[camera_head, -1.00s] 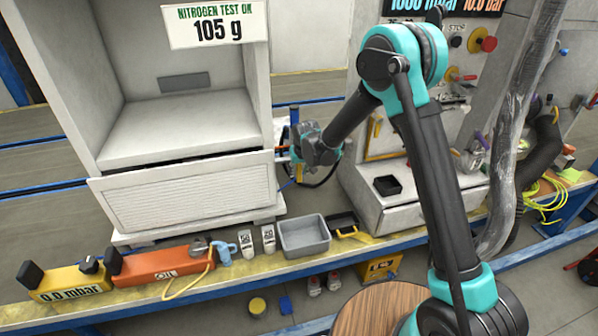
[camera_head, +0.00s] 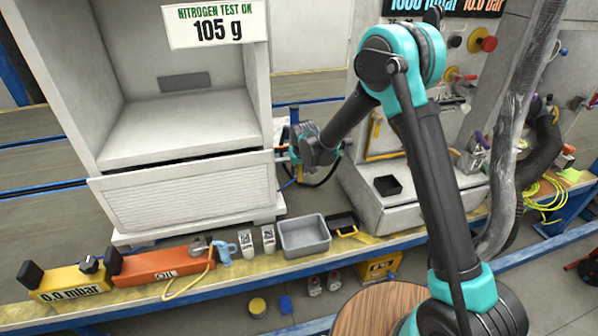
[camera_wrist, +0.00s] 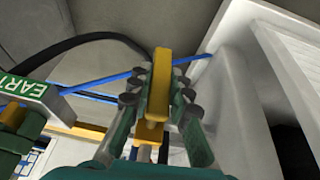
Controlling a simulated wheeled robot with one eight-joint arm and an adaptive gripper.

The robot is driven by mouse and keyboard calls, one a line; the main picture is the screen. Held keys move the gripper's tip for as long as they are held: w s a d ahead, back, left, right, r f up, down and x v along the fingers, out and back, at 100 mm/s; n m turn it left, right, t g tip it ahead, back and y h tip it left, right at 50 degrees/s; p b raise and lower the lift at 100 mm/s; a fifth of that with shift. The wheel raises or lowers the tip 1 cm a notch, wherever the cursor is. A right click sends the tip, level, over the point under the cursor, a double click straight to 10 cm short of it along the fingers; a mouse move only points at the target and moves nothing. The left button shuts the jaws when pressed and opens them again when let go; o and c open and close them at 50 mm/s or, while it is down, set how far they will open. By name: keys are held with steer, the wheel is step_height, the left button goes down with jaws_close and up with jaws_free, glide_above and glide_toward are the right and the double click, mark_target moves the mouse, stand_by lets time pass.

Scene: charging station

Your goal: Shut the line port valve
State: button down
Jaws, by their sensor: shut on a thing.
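In the wrist view, my gripper (camera_wrist: 160,80) has its dark jointed fingers closed on both sides of a yellow valve lever (camera_wrist: 160,60). The lever points away from the palm, and its outer end sticks out past the fingertips. A metal stem shows below the lever, between the fingers. No label naming this valve as the line port is readable. In the head view, my wrist (camera_head: 316,148) is beside the right side of the white cabinet; the fingers and lever there are too small or hidden to make out.
A white cabinet wall (camera_wrist: 235,75) stands close on the right in the wrist view. A green label reading "EART" (camera_wrist: 28,85) and another yellow part (camera_wrist: 12,117) are at left. A blue hose (camera_wrist: 110,80) runs behind the lever. A grey tray (camera_head: 304,237) sits on the bench.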

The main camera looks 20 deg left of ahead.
steer(key=h, duration=0.1)
steer(key=t+h, duration=0.2)
steer(key=shift+w+d+r+n, duration=0.1)
steer(key=shift+w+d+n, duration=0.15)
steer(key=shift+d+n, duration=0.15)
steer(key=c, duration=1.4)
jaws_free()
steer(key=shift+r, duration=0.1)
steer(key=v, duration=1.1)
steer(key=shift+s+r, duration=0.25)
steer(key=shift+s, duration=0.1)
steer(key=shift+a, duration=0.15)
